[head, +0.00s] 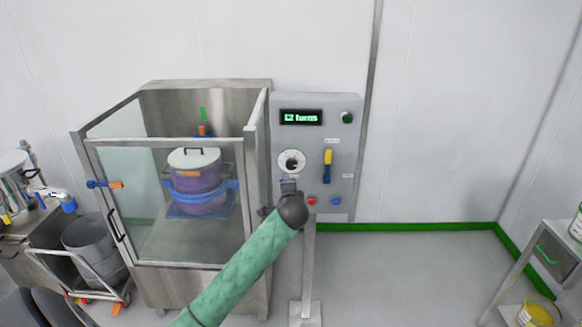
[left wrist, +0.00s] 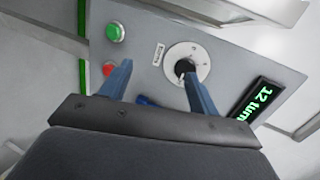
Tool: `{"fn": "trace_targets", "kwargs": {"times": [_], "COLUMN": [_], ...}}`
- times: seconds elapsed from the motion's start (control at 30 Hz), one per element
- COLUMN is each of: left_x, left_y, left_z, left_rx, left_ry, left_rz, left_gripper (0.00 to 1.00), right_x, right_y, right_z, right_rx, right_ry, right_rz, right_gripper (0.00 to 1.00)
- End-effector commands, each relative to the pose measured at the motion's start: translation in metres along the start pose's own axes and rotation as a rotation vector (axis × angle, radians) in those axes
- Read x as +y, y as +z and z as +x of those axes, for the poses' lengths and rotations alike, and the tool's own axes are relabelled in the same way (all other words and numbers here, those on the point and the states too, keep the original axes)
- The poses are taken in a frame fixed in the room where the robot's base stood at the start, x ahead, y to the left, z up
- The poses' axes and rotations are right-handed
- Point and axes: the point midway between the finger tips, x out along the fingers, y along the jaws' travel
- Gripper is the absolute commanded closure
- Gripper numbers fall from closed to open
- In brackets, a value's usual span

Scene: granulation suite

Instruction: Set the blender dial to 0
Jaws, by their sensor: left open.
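The blender dial (head: 291,163) is a black knob on a round white plate, on the grey control panel (head: 287,102). In the left wrist view the black knob (left wrist: 184,67) shows just beyond the tip of one finger. My left gripper (head: 290,184) is just below the dial in the head view. In the left wrist view my left gripper (left wrist: 158,75) is open, its blue fingers spread and empty. I cannot tell whether a finger touches the knob. The display (head: 301,117) above the dial reads "12 turns". My right gripper is not in view.
A glass-sided enclosure (head: 108,198) holding a lidded vessel (head: 199,178) stands close left.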

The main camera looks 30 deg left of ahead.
Motion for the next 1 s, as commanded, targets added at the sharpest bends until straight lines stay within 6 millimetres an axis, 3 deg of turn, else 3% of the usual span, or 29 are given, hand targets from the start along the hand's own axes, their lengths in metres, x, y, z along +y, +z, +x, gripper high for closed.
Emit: {"fn": "trace_targets", "kwargs": {"times": [0.03,0.1,0.27,0.4,0.6,0.8,1.0], "left_x": [-0.001,-0.005,-0.014,-0.027,-0.032,-0.034,-0.042], "left_y": [0.003,0.004,-0.001,-0.011,-0.019,-0.019,-0.022], "left_z": [0.011,0.020,0.032,0.029,0.026,0.030,0.051], "left_rx": [-0.006,-0.010,-0.021,-0.031,-0.043,-0.054,-0.054], "left_ry": [-0.036,-0.087,-0.200,-0.290,-0.340,-0.338,-0.336], "left_rz": [0.107,0.261,0.611,0.874,1.094,1.152,1.150], "left_gripper": [0.39,0.39,0.39,0.39,0.39,0.39,0.39], "right_x": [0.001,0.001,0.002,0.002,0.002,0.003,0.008], "right_y": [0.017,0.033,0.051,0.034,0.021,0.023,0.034], "right_z": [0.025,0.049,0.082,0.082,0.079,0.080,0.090], "right_rx": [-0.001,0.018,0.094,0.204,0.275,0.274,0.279], "right_ry": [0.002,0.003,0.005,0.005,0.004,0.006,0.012], "right_rz": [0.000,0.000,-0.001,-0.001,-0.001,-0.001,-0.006], "right_gripper": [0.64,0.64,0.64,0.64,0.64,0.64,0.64]}}
